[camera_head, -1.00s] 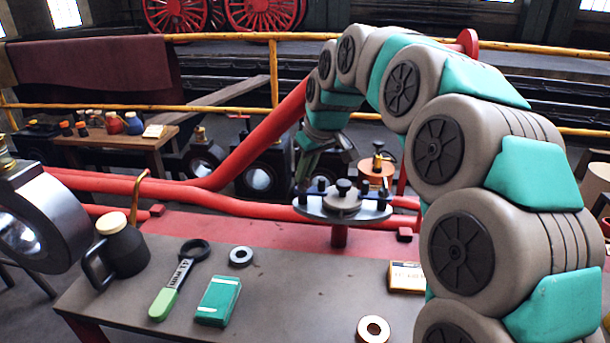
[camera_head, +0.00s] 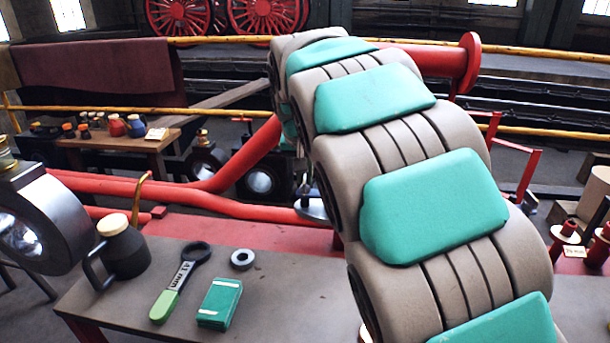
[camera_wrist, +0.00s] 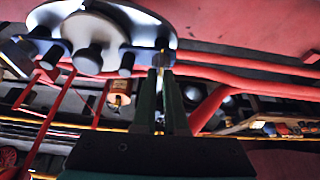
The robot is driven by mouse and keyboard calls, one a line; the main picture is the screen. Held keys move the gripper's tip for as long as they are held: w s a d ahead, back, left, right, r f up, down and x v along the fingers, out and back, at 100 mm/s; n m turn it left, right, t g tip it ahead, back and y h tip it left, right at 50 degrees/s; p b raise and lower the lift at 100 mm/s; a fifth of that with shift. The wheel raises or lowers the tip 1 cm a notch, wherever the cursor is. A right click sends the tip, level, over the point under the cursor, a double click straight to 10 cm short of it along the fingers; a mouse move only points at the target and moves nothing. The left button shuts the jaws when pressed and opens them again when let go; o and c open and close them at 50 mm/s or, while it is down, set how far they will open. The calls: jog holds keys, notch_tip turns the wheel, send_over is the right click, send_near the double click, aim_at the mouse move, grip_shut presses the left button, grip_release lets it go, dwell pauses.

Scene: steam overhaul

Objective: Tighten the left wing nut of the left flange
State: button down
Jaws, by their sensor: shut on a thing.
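The left flange is a round pale metal disc with dark studs. In the wrist view the flange (camera_wrist: 62,20) fills the upper left, apparently seen upside down. In the head view only a sliver of the flange's left edge (camera_head: 311,210) shows beside my arm. My gripper (camera_wrist: 163,75) reaches the flange's rim in the wrist view, with its two dark green fingers shut on a small piece at a rim stud. It appears to be the left wing nut (camera_wrist: 161,57), mostly hidden between the fingertips. My arm hides the gripper in the head view.
Red pipes (camera_head: 130,188) run behind the red-and-grey bench (camera_head: 290,290). On the bench lie a green-handled wrench (camera_head: 180,283), a green box (camera_head: 220,303), a metal ring (camera_head: 242,259) and a dark oil can (camera_head: 123,250). A large steel ring (camera_head: 50,215) stands at the left.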

jog(key=shift+w+r+m, duration=0.1)
jog(key=shift+r+m, duration=0.1)
jog(key=shift+m, duration=0.1)
jog(key=c, duration=1)
grip_release()
jog(key=shift+f, duration=0.1)
jog(key=shift+o, duration=0.2)
jog(key=v, duration=0.7)
jog(key=shift+s+r, duration=0.25)
jog(key=shift+r, duration=0.1)
jog(key=shift+s+a, duration=0.1)
